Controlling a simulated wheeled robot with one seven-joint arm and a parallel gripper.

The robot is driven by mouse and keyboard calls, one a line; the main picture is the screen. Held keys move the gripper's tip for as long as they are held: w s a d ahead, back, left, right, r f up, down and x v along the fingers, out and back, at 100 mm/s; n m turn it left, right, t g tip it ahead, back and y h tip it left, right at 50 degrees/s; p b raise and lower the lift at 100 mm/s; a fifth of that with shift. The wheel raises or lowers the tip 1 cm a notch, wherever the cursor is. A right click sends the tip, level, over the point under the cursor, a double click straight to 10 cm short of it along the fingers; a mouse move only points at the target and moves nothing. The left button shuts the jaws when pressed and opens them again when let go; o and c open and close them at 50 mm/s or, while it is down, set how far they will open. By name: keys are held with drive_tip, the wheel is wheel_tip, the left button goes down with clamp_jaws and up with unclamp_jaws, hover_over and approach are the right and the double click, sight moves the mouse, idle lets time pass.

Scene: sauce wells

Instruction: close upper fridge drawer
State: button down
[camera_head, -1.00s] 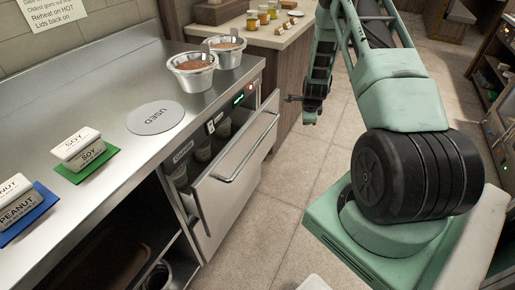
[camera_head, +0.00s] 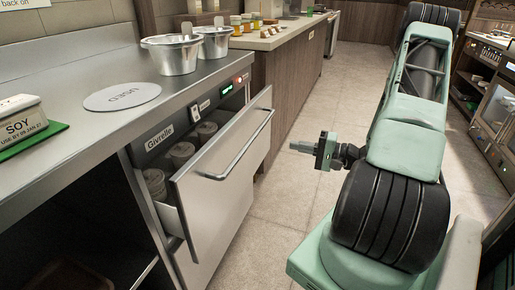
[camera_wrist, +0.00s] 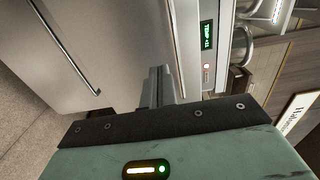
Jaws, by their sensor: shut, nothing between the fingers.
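The upper fridge drawer (camera_head: 228,172) is a steel front with a bar handle (camera_head: 240,152), under the counter in the head view. It stands pulled out, with several lidded tubs (camera_head: 181,154) showing inside. My gripper (camera_head: 296,147) is shut and empty, over the aisle to the right of the drawer front and apart from it. In the wrist view the gripper fingers (camera_wrist: 159,86) point toward the fridge. The drawer front (camera_wrist: 110,30) with its handle (camera_wrist: 66,48) lies to their left, and the green temperature display (camera_wrist: 207,36) to their right.
The steel counter (camera_head: 60,85) holds two metal pots (camera_head: 172,55), a grey USED disc (camera_head: 122,96) and a soy container (camera_head: 18,124) on a green mat. A wooden counter (camera_head: 290,60) stands beyond. The tiled floor (camera_head: 285,200) beside the drawer is clear.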

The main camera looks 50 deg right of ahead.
sight(247, 135)
drive_tip(key=b+x, duration=0.2)
drive_tip(key=x, duration=1.1)
drive_tip(key=shift+w+a+b, duration=0.25)
drive_tip(key=shift+w+b, duration=0.1)
drive_tip(key=shift+b, duration=0.05)
drive_tip(key=shift+r, duration=0.1)
drive_tip(key=shift+w+a+r, duration=0.1)
drive_tip(key=shift+w+a, duration=0.1)
drive_tip(key=shift+w, duration=0.2)
drive_tip(key=p+x, duration=0.3)
drive_tip(key=x, duration=0.5)
drive_tip(key=shift+w+a, duration=0.1)
drive_tip(key=shift+w, duration=0.15)
